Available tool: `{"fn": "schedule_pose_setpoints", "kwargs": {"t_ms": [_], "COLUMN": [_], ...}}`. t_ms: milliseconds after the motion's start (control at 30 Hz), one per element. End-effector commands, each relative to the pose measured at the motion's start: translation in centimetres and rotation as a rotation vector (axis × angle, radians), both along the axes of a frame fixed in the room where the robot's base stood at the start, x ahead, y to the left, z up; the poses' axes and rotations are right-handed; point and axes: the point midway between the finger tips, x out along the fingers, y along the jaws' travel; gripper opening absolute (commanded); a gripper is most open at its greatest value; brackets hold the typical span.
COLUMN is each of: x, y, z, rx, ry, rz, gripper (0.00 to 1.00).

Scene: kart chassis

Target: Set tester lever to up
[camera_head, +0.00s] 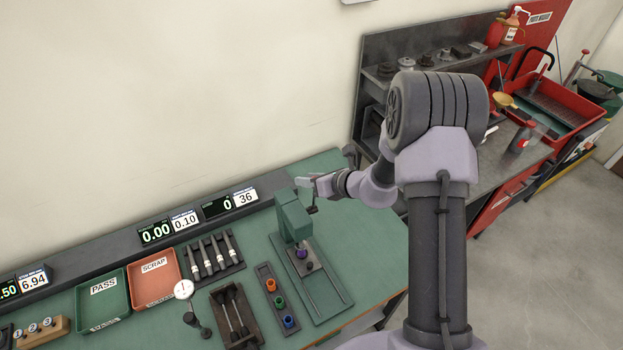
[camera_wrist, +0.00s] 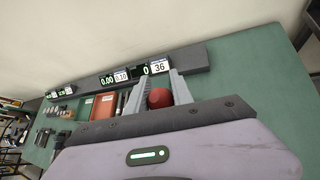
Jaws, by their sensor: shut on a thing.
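The tester (camera_head: 291,217) is a green press-like stand on the bench, with a purple piece (camera_head: 301,252) under its head. My gripper (camera_head: 306,184) is at the upper right of the tester's head. In the wrist view, my gripper (camera_wrist: 158,92) has its two grey fingers on either side of a round red knob (camera_wrist: 160,98), shut on it. The knob appears to be the end of the tester lever. The lever's shaft is mostly hidden by my gripper, so its exact angle is unclear.
A display rail (camera_head: 190,221) runs along the wall behind the tester. A green PASS tray (camera_head: 103,303), a red SCRAP tray (camera_head: 154,283) and a dial gauge (camera_head: 184,290) stand to the left. A holder with coloured pieces (camera_head: 277,301) lies close to the tester's left.

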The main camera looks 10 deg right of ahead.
Motion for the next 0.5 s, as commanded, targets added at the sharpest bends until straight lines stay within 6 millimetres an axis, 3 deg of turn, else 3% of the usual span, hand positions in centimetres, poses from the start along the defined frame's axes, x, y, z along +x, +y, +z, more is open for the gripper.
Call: {"fn": "schedule_pose_setpoints", "kwargs": {"t_ms": [500], "x": [0.54], "y": [0.21], "z": [-0.21], "rx": [0.000], "ry": [-0.001], "rz": [0.001], "gripper": [0.00]}}
